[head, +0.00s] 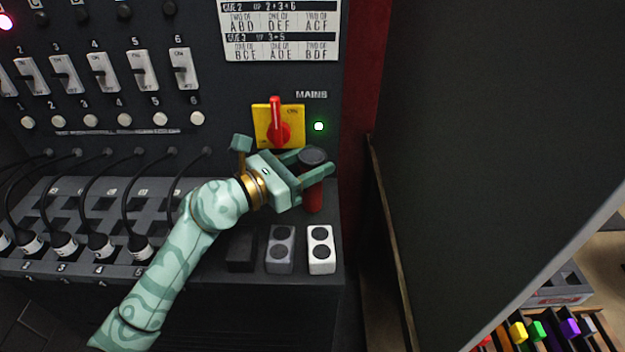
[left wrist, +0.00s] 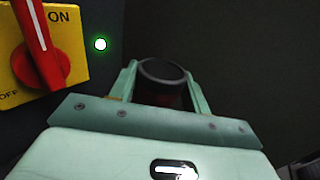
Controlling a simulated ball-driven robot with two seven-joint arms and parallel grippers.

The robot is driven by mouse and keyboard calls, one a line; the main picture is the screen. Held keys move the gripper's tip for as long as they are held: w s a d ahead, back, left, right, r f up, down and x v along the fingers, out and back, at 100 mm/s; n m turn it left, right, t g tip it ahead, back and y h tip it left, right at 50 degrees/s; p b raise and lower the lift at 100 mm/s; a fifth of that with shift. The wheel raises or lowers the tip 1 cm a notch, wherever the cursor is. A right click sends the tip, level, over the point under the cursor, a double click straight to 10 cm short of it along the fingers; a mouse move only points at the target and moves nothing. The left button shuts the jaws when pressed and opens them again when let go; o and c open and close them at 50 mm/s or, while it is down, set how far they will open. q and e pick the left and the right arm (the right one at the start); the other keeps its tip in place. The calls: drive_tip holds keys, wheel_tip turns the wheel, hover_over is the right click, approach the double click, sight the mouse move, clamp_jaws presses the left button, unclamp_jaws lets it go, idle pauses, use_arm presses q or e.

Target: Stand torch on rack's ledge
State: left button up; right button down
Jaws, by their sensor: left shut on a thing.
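A torch (head: 313,197) with a red body and a dark round head stands upright over the right part of the rack's ledge (head: 222,222). My left gripper (head: 318,168) is shut on it near its head, with one finger on each side. In the left wrist view the dark torch head (left wrist: 162,72) shows between the two fingers. The gripper hides part of the torch body. I cannot tell whether the torch's lower end touches the ledge. My right gripper is in neither view.
A red and yellow mains switch (head: 278,125) and a lit green lamp (head: 319,126) are on the panel just above the gripper. Black, grey and white two-button blocks (head: 320,250) sit at the ledge front. Cables and plugs (head: 100,245) fill the left. A dark panel (head: 470,130) stands at right.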

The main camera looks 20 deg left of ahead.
use_arm(q)
drive_tip(key=f, duration=0.1)
drive_tip(key=f+b, duration=0.2)
drive_tip(key=f, duration=0.1)
drive_tip(key=shift+w+d, duration=0.15)
drive_tip(key=shift+w, duration=0.15)
drive_tip(key=shift+r, duration=0.15)
drive_tip(key=o, duration=1.1)
drive_tip(key=shift+s+a, duration=0.2)
drive_tip(key=shift+s, duration=0.05)
drive_tip(key=shift+v, duration=5.75)
